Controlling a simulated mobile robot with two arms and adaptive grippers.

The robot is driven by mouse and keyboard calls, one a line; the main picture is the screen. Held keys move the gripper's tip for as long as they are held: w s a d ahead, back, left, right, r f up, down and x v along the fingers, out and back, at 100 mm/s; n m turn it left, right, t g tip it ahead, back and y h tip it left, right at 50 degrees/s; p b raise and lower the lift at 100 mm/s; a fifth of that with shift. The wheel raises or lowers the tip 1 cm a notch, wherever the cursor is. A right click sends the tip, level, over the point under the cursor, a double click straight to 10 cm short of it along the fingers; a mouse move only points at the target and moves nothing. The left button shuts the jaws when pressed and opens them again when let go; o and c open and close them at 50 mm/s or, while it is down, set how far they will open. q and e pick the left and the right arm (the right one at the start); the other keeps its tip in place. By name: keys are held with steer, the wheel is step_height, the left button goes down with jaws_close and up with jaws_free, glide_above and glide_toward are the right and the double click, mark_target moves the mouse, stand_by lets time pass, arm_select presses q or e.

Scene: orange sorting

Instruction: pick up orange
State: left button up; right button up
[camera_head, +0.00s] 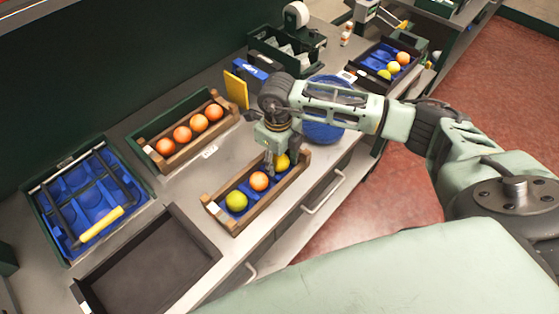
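A wooden crate (213,206) with a blue insert stands near the counter's front edge. It holds a green-yellow fruit (236,201) at its left end, an orange (259,181) in the middle and a yellow-orange fruit (282,162) at its right end. My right gripper (275,167) points down over the right end of the crate, beside the yellow-orange fruit, and partly covers it. Whether its fingers touch the fruit is too small to tell. Another wooden crate (163,168) behind holds several oranges (182,134) in a row. My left gripper is not in view.
A dark empty tray (150,265) lies at the front left, with a blue-lined box (88,195) and a yellow-handled tool (101,225) behind it. A blue bowl (322,132) stands behind my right arm. A crate with fruits (386,68) is farther right. A drawer handle (325,193) juts out.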

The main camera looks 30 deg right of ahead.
steer(key=shift+s+d+f, duration=0.1)
steer(key=shift+s+f, duration=0.1)
steer(key=shift+f, duration=0.05)
jaws_close()
